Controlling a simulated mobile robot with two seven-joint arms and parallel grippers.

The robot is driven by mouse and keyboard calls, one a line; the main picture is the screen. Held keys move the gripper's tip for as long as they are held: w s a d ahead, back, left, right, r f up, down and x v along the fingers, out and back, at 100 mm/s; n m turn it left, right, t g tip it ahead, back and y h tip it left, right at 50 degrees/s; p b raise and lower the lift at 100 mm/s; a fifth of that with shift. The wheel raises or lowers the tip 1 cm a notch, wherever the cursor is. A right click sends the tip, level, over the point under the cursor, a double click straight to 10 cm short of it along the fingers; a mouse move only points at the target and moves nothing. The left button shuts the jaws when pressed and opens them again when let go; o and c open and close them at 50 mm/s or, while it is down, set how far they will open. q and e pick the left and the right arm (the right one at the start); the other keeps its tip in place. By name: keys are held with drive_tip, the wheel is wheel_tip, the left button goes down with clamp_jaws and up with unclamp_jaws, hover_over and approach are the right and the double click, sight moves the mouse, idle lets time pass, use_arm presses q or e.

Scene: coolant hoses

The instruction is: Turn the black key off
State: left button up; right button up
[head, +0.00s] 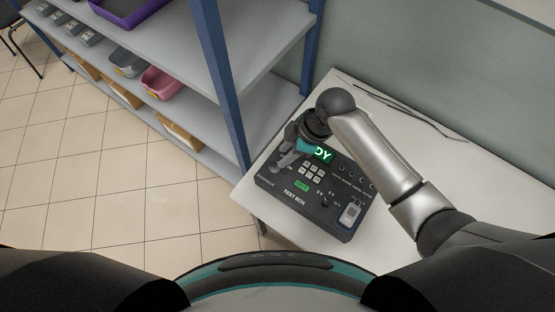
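The black test box (315,196) sits on the white table, with a lit green display (323,154), a keypad and a row of small knobs or sockets on its top. My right gripper (283,162) is over the box's left end, pointing down. Its grey fingers are close to or touching the panel; I cannot tell which. It is too small to see whether they are open or shut. I cannot make out the black key; the gripper covers that part of the panel. My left gripper is not in view.
A light grey device (350,213) is at the box's right front corner. A blue-posted shelf (225,85) with a pink bin (162,84) stands close on the left. A dark cable (410,112) lies at the back. The table right of my arm is clear.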

sight(275, 165)
drive_tip(key=shift+b+x, duration=0.5)
drive_tip(key=shift+x, duration=2.15)
clamp_jaws()
